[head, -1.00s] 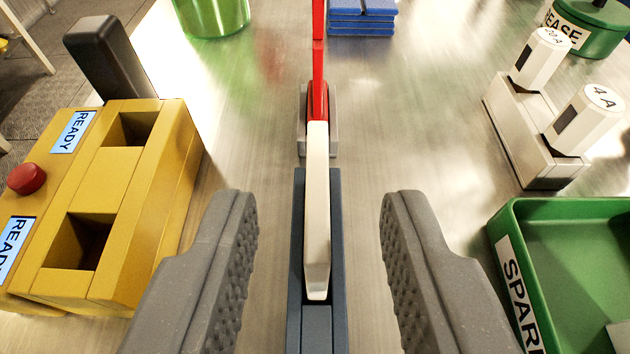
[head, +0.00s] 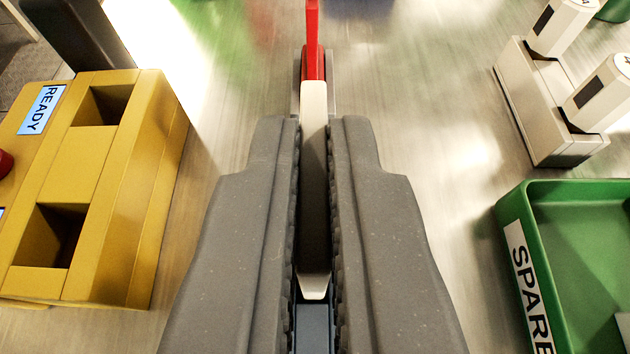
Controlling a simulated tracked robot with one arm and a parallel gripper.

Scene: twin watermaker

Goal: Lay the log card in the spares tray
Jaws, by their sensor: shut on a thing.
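The log card is most likely the thin off-white upright piece (head: 314,104), seen edge-on at the centre. My gripper (head: 313,135) is shut on it, with a ribbed grey finger against each side. Its lower part stands in or over a slate-blue holder (head: 314,330), mostly hidden by the fingers. I cannot tell whether it is still seated there. The green spares tray (head: 517,212), labelled "SPARE…", is at the right, apart from my gripper and partly cut off by the frame edge.
A yellow charger-like box (head: 120,190) with two open slots and a READY display stands at the left. A red lever (head: 313,45) rises just beyond the card. A pale rack (head: 530,110) with two white blocks is at the upper right. Bare metal bench lies between.

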